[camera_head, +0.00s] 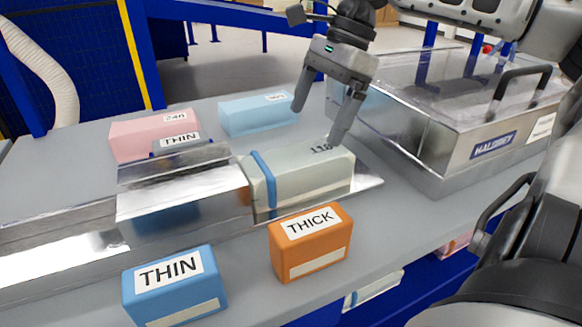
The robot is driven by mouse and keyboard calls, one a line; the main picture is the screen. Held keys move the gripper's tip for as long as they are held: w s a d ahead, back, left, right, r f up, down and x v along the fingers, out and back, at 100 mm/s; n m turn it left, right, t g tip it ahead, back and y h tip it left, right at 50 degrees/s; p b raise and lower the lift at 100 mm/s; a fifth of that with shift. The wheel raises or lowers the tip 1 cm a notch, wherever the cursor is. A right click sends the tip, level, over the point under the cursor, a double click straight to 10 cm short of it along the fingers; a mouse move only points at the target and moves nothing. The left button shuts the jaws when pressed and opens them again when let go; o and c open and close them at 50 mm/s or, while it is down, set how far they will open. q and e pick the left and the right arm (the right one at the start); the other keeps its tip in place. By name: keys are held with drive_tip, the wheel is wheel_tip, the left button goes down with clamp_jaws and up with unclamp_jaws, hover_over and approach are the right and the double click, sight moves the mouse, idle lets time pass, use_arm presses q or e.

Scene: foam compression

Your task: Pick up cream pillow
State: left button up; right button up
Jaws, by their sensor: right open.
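The cream pillow (312,179) is a pale block with a blue band near its left end and a number printed on top. It lies at the right end of a shiny metal tray (368,184) in the middle of the table. My right gripper (318,125) comes in from the upper right and points down. Its fingers are spread, with nothing between them. It is above and behind the pillow, with the nearer fingertip close to the pillow's back right top edge; I cannot tell whether they touch. My left gripper is not in view.
A blue THIN box (175,287) and an orange THICK box (311,243) stand in front of the tray. A pink block (150,133) and a light blue block (255,115) lie behind. A large metal case (455,135) with a clear lid and black handles stands at the right.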

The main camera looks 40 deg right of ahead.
sight(297, 155)
drive_tip(key=x, duration=1)
drive_tip(key=shift+w+a+f, duration=0.2)
drive_tip(key=shift+f, duration=0.05)
drive_tip(key=shift+c, duration=0.3)
drive_tip(key=c, duration=0.9)
